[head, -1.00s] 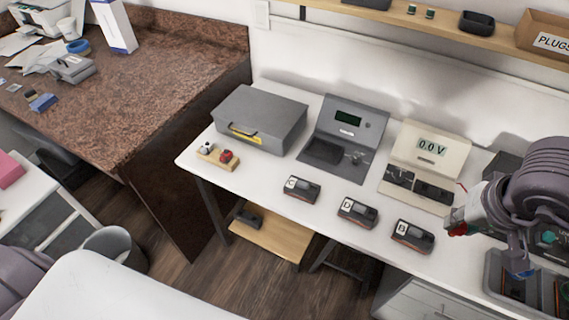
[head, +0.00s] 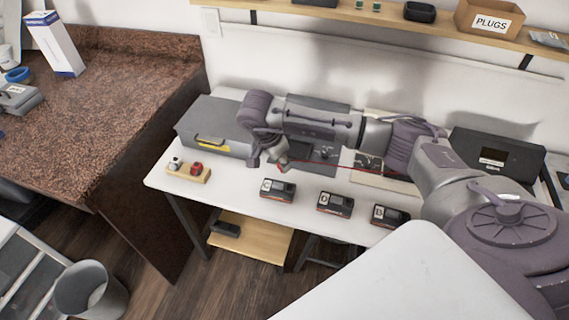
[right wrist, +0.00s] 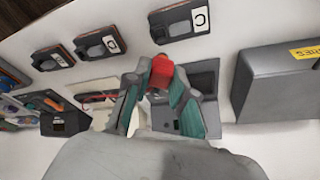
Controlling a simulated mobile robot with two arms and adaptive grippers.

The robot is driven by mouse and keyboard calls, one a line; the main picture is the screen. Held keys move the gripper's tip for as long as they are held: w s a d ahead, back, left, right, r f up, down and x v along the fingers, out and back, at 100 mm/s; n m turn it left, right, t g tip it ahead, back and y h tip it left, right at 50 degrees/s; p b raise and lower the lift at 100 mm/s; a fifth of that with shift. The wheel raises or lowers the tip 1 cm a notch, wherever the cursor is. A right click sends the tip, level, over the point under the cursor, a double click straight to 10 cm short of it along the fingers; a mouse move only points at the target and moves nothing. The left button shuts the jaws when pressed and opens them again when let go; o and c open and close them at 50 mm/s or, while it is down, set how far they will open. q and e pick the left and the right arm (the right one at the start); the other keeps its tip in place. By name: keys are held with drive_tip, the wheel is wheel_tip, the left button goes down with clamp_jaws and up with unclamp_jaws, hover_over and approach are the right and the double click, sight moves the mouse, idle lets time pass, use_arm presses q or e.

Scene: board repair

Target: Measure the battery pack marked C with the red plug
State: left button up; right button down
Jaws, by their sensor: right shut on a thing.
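My right gripper (head: 282,164) reaches left across the bench and is shut on the red plug; it also shows in the right wrist view (right wrist: 160,85). The red plug (right wrist: 161,70) sits between its fingertips. A thin red wire (head: 335,167) runs right from the gripper. The battery pack marked C (head: 278,190) lies on the bench just in front of the gripper, apart from the plug. It shows at the top of the right wrist view (right wrist: 178,22). My left gripper is out of view.
Packs marked D (head: 335,204) and B (head: 390,216) lie right of C. A grey case (head: 205,125) and a wooden block (head: 189,173) with a white and a red piece stand left. A dark grey device (head: 318,155) is behind the gripper. Bench around C is clear.

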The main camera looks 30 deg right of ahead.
drive_tip(key=f, duration=0.2)
drive_tip(key=d+f+m+b, duration=0.1)
drive_tip(key=f, duration=0.1)
drive_tip(key=d+f+m+b, duration=0.1)
drive_tip(key=f, duration=0.1)
drive_tip(key=shift+s+d+f+g, duration=0.1)
drive_tip(key=shift+d+f+g, duration=0.1)
drive_tip(key=shift+f+g, duration=0.1)
drive_tip(key=shift+f+b, duration=0.7)
drive_tip(key=shift+b, duration=0.25)
use_arm(q)
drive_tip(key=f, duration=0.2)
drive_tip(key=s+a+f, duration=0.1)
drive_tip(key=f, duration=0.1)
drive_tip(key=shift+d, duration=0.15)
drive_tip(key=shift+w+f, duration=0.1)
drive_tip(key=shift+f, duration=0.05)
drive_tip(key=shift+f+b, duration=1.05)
drive_tip(key=shift+b, duration=0.15)
use_arm(e)
drive_tip(key=shift+f, duration=1)
idle(0.5)
